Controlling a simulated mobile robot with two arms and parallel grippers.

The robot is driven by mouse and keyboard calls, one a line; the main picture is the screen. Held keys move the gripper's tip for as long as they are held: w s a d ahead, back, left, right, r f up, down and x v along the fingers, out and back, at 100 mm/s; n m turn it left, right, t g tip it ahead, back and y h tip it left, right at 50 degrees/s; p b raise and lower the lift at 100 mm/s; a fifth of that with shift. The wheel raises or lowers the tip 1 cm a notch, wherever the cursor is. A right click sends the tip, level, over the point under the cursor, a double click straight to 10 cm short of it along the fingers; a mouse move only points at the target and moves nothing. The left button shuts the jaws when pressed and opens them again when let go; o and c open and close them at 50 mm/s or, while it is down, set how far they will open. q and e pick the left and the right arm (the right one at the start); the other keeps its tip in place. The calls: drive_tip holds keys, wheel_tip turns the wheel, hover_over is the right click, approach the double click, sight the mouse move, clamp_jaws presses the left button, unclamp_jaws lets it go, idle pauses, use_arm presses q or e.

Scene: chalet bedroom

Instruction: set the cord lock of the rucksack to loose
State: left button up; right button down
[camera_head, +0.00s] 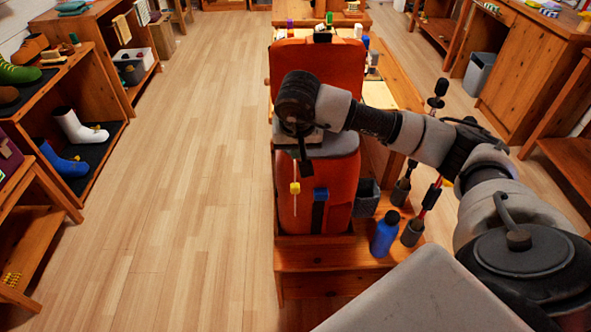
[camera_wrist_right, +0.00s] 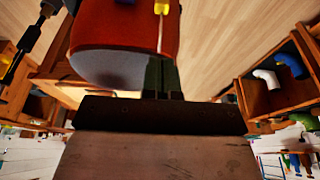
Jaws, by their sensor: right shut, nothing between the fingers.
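The orange rucksack (camera_head: 335,190) with a grey lid stands upright on a low wooden bench (camera_head: 320,254). A thin pale cord hangs down its front, and a yellow cord lock (camera_head: 295,188) sits on it. A blue buckle with a dark strap is to the right of the lock. My right gripper (camera_head: 306,168) is shut and empty, pointing down just above the lock and apart from it in the picture. The wrist view shows the dark fingers (camera_wrist_right: 161,75) beside the cord, with the yellow lock (camera_wrist_right: 162,7) at the top edge. My left gripper is out of view.
A blue bottle (camera_head: 385,234) and trekking poles (camera_head: 430,200) in grey holders stand right of the rucksack. A taller orange backrest or pack (camera_head: 318,62) and a table are behind. Shoe shelves (camera_head: 95,95) line the left. The floor between is clear.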

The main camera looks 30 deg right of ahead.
sight(296, 186)
drive_tip(key=x, duration=1.2)
drive_tip(key=shift+s+a+f, duration=0.2)
drive_tip(key=shift+s+a, duration=0.05)
drive_tip(key=shift+s, duration=0.1)
drive_tip(key=shift+f, duration=0.7)
drive_tip(key=shift+f, duration=0.1)
